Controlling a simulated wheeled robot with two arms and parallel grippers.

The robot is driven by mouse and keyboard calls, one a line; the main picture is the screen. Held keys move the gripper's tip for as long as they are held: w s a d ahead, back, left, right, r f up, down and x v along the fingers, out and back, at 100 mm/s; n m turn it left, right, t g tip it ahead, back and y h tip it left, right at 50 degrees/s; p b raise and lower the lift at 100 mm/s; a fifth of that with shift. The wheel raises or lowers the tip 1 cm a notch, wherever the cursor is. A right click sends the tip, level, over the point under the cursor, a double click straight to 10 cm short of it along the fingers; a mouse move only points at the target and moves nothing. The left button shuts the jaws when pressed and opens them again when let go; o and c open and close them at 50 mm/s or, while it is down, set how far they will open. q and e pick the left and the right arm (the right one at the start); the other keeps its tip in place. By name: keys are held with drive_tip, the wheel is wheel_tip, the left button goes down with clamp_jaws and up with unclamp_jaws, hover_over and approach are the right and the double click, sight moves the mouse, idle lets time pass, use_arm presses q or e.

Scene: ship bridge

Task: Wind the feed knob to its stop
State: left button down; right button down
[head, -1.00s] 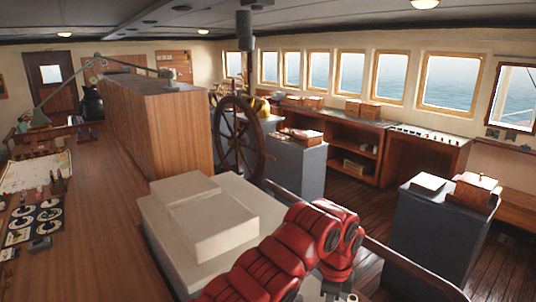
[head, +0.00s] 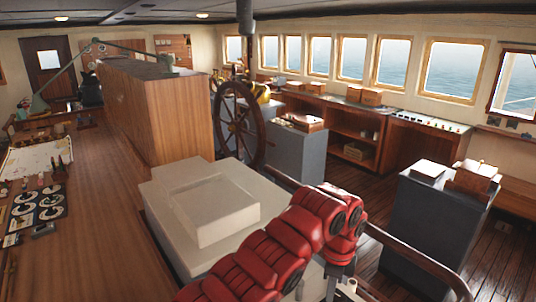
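I cannot make out a feed knob for certain in the head view. A wooden box (head: 472,178) with a small brass-coloured piece on top (head: 481,164) stands on the dark grey pedestal (head: 432,235) at the right; it is too small to tell what that piece is. Neither of my grippers shows in the head view.
A ship's wheel (head: 238,125) stands beyond. A long wooden counter (head: 100,200) with dials (head: 35,212) runs along the left. Dark floor (head: 370,195) lies open before the window consoles.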

use_arm(q)
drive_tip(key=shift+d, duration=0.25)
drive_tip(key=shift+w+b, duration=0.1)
drive_tip(key=shift+b, duration=0.3)
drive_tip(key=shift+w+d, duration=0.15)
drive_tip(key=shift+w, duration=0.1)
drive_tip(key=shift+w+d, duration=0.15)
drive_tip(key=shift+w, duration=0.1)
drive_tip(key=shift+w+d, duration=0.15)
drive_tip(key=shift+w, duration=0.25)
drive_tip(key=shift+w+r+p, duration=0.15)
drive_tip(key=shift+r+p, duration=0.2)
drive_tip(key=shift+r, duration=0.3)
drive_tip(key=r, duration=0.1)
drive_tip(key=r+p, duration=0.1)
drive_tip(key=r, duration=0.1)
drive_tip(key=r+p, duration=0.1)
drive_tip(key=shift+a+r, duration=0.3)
